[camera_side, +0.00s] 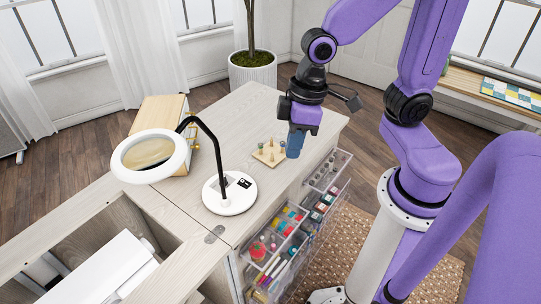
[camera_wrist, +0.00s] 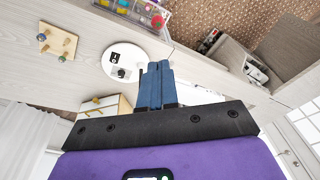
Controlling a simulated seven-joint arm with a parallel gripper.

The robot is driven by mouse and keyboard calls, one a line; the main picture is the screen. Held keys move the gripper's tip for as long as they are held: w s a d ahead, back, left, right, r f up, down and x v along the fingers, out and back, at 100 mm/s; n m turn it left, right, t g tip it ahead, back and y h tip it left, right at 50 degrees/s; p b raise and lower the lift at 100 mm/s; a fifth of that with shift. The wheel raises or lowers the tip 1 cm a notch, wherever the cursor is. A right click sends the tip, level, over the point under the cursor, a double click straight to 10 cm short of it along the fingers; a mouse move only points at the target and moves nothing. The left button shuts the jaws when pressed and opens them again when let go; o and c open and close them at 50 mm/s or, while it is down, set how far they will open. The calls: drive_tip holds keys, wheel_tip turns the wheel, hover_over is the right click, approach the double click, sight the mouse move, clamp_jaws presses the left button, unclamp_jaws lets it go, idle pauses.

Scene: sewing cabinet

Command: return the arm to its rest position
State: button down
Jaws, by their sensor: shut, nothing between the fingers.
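My gripper (camera_side: 294,152) points down above the right part of the sewing cabinet top (camera_side: 246,108), beside the small wooden peg board (camera_side: 259,159). Its blue fingers are together with nothing between them. In the wrist view the gripper (camera_wrist: 157,64) also shows its fingers closed side by side. In the side view the fingertips look close to the board's right edge; I cannot tell the exact gap.
A white ring magnifier lamp (camera_side: 233,196) stands on the cabinet. Clear drawers (camera_side: 262,282) with sewing supplies are pulled out at its front. A wooden box (camera_side: 157,112) stands behind the lamp and a potted plant (camera_side: 252,75) behind the cabinet. The back of the top is clear.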

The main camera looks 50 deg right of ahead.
drive_tip(key=s+d+r+n+h, duration=0.1)
drive_tip(key=s+d+n, duration=0.3)
drive_tip(key=s, duration=0.4)
drive_tip(key=shift+s+d+r+n+g, duration=0.25)
drive_tip(key=shift+d+r+n+g, duration=0.05)
drive_tip(key=shift+n, duration=0.2)
